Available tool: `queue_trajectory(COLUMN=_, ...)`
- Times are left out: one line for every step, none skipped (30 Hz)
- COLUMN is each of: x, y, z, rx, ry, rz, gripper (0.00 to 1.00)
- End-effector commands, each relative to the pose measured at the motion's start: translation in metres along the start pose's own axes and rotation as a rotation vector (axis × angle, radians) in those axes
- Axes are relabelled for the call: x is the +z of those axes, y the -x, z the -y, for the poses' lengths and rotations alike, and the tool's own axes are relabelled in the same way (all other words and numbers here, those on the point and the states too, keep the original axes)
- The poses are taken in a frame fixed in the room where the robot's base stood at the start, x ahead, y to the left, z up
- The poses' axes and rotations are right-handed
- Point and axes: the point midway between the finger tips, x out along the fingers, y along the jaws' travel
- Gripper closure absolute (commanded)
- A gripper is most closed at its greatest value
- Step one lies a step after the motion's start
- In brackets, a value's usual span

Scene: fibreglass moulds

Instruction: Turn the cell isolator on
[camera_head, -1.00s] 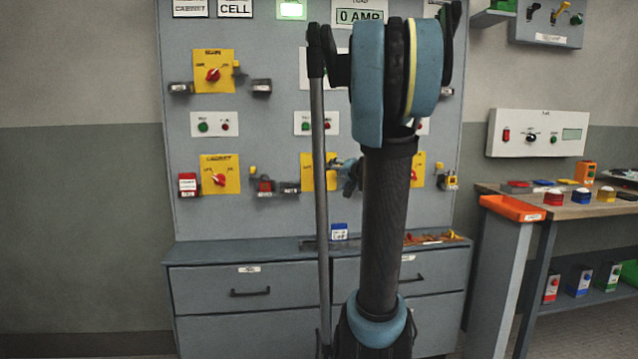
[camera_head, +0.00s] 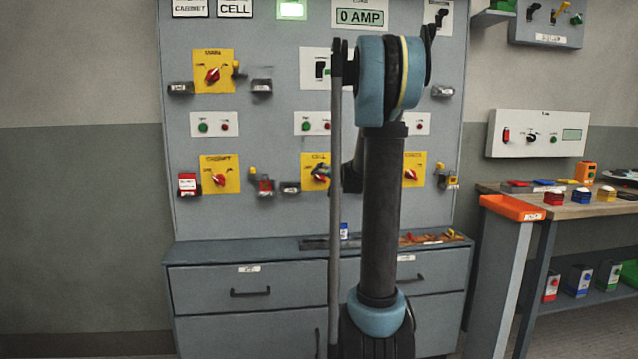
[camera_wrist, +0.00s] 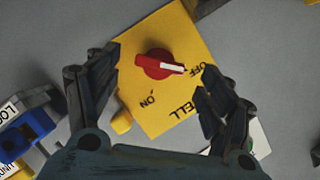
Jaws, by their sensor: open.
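The cell isolator is a yellow plate marked CELL (camera_head: 313,159) on the grey board, partly hidden by my arm. In the wrist view the plate (camera_wrist: 190,40) lies tilted, with a red rotary knob (camera_wrist: 158,64). The knob's white pointer mark lies toward OFF; ON is printed on another side. My gripper (camera_wrist: 160,75) is open, with one finger on each side of the knob. A clear gap shows between each finger and the knob. How far the fingertips are from the plate in depth, I cannot tell.
Other yellow isolators marked CABINET (camera_head: 220,174) and another at right (camera_head: 414,168) flank it. A blue padlock-like item (camera_wrist: 35,130) lies beside the left finger. Drawers (camera_head: 240,280) stand below. A workbench (camera_head: 570,203) stands at right.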

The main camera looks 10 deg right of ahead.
Motion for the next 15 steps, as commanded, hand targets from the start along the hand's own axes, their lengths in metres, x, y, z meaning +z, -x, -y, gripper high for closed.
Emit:
queue_trajectory(x=0.000, y=-0.007, z=0.000, rx=-0.001, ry=0.000, rz=0.001, gripper=0.26)
queue_trajectory(x=0.000, y=-0.011, z=0.000, rx=-0.001, ry=0.000, rz=0.001, gripper=0.26)
queue_trajectory(x=0.000, y=-0.016, z=0.000, rx=0.000, ry=0.000, rz=0.001, gripper=0.26)
queue_trajectory(x=0.000, y=-0.020, z=0.000, rx=0.000, ry=0.000, rz=0.001, gripper=0.26)
queue_trajectory(x=0.000, y=-0.024, z=0.000, rx=0.000, ry=0.000, rz=0.001, gripper=0.26)
queue_trajectory(x=0.000, y=-0.029, z=0.000, rx=0.000, ry=0.001, rz=0.001, gripper=0.26)
queue_trajectory(x=0.000, y=-0.032, z=0.000, rx=0.000, ry=0.001, rz=0.000, gripper=0.26)
queue_trajectory(x=0.000, y=-0.035, z=0.000, rx=0.000, ry=0.001, rz=0.000, gripper=0.26)
queue_trajectory(x=0.000, y=-0.039, z=0.000, rx=0.000, ry=0.001, rz=0.000, gripper=0.26)
queue_trajectory(x=0.000, y=-0.042, z=0.000, rx=0.000, ry=0.000, rz=0.000, gripper=0.26)
queue_trajectory(x=0.000, y=-0.044, z=0.000, rx=0.000, ry=0.000, rz=0.000, gripper=0.26)
queue_trajectory(x=0.000, y=-0.046, z=0.000, rx=0.000, ry=0.000, rz=0.000, gripper=0.26)
queue_trajectory(x=0.000, y=-0.048, z=0.000, rx=0.000, ry=0.000, rz=0.000, gripper=0.26)
queue_trajectory(x=0.000, y=-0.050, z=0.000, rx=0.000, ry=0.000, rz=0.000, gripper=0.26)
queue_trajectory(x=0.000, y=-0.051, z=0.000, rx=0.000, ry=-0.001, rz=0.000, gripper=0.26)
